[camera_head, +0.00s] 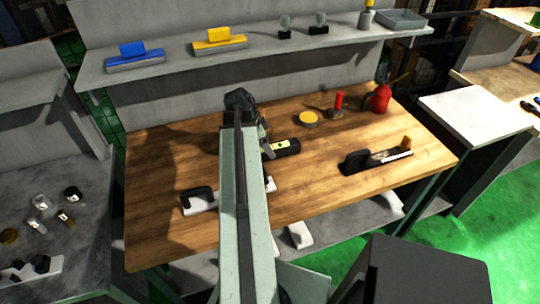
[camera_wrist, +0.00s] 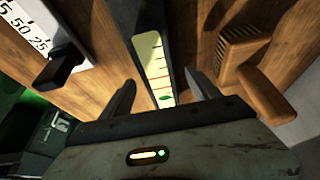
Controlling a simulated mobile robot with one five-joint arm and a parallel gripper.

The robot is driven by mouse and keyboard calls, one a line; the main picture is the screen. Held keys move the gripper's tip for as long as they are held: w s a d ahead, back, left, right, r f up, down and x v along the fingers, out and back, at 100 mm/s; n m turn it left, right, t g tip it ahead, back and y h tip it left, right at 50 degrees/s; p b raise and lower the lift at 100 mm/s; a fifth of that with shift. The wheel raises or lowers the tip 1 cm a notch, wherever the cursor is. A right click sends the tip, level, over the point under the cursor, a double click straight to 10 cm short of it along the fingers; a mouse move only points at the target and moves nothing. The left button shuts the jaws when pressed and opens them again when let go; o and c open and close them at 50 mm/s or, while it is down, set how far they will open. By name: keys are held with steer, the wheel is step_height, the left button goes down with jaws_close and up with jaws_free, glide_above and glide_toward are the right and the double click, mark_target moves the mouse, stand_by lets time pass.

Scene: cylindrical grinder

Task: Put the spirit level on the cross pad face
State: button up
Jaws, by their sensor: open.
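The spirit level, a dark bar with a yellow-green vial face, lies on the wooden bench top. It shows in the head view (camera_head: 287,147) just right of my arm's far end, and in the wrist view (camera_wrist: 152,55). My gripper (camera_wrist: 160,82) is open, with one finger on each side of the level's near part. I cannot tell whether either finger touches it. A white bar with a black handle (camera_head: 196,198) lies left of my arm, and part of it is hidden behind the arm. I cannot make out the cross pad face for certain.
A wooden brush (camera_wrist: 262,80) lies right of the level in the wrist view, and a numbered scale (camera_wrist: 28,30) lies left. A yellow disc (camera_head: 308,119), a red-handled tool (camera_head: 338,106) and a red can (camera_head: 381,98) stand farther back. A shelf (camera_head: 265,45) runs behind the bench.

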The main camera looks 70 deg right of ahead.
steer(key=b+x, duration=0.2)
steer(key=x, duration=0.1)
steer(key=shift+f, duration=0.3)
steer(key=shift+r, duration=0.15)
steer(key=shift+c, duration=0.6)
jaws_close()
steer(key=shift+r, duration=0.1)
step_height(320, 180, up, 10)
steer(key=p, duration=1)
